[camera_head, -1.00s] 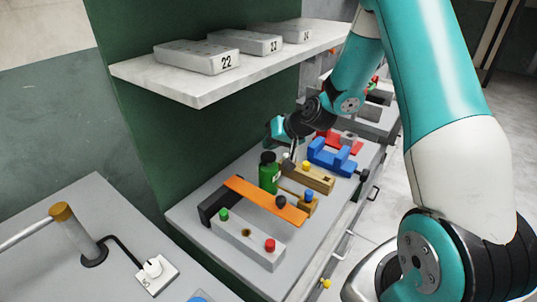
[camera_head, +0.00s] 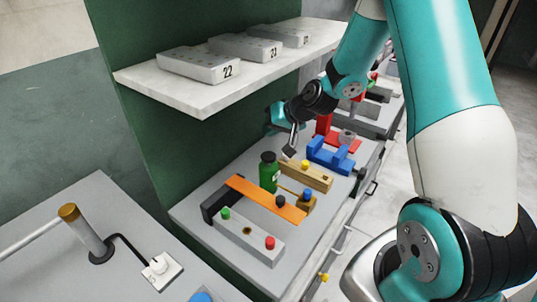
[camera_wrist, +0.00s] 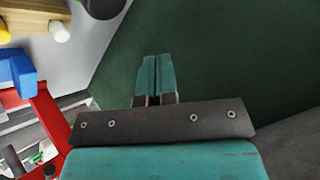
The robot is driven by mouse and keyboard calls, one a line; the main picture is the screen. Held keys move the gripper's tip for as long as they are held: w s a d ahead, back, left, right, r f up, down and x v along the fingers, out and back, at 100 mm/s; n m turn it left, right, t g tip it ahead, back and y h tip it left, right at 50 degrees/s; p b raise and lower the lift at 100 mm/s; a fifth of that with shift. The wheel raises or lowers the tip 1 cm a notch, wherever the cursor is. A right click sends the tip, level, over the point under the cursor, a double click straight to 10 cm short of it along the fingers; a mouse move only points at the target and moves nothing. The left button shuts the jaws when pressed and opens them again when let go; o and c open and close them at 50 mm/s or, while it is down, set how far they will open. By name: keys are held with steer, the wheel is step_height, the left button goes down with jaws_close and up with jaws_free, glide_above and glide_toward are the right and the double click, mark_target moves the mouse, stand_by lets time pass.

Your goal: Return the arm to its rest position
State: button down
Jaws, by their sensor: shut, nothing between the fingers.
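My gripper (camera_head: 289,150) is above the far part of the bench, behind and above the green bottle in the head view. In the wrist view my gripper (camera_wrist: 154,80) shows its two teal fingers together, with nothing between them, in front of a dark green wall. My teal and white arm reaches from the right side of the head view toward the bench.
A green bottle (camera_head: 268,172), an orange bar (camera_head: 262,198), a grey block with buttons (camera_head: 246,240), a wooden block (camera_head: 309,176) and a blue fixture (camera_head: 329,155) stand on the bench (camera_head: 190,209). A shelf (camera_head: 203,100) with numbered grey blocks overhangs at left.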

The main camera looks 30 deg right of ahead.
stand_by(0.4)
steer(key=s+a+r+n+g+h, duration=0.1)
steer(key=s+a+r+g, duration=0.15)
steer(key=s, duration=0.45)
steer(key=s+a+r+n+g+h, duration=0.1)
steer(key=s+r+h, duration=0.15)
steer(key=s, duration=0.45)
steer(key=s+a+r+n+g+h, duration=0.1)
steer(key=s+a+r+g, duration=0.15)
steer(key=s, duration=0.35)
steer(key=s+a+r+n+g+y+b, duration=0.2)
steer(key=s+a+r+n+y+b, duration=0.1)
steer(key=s+a+n, duration=0.4)
steer(key=s+a+r+y, duration=0.1)
steer(key=s+a, duration=0.2)
steer(key=a, duration=0.3)
steer(key=shift+s+a+r+n, duration=0.25)
steer(key=shift+s+r+n, duration=0.05)
steer(key=shift+s, duration=0.05)
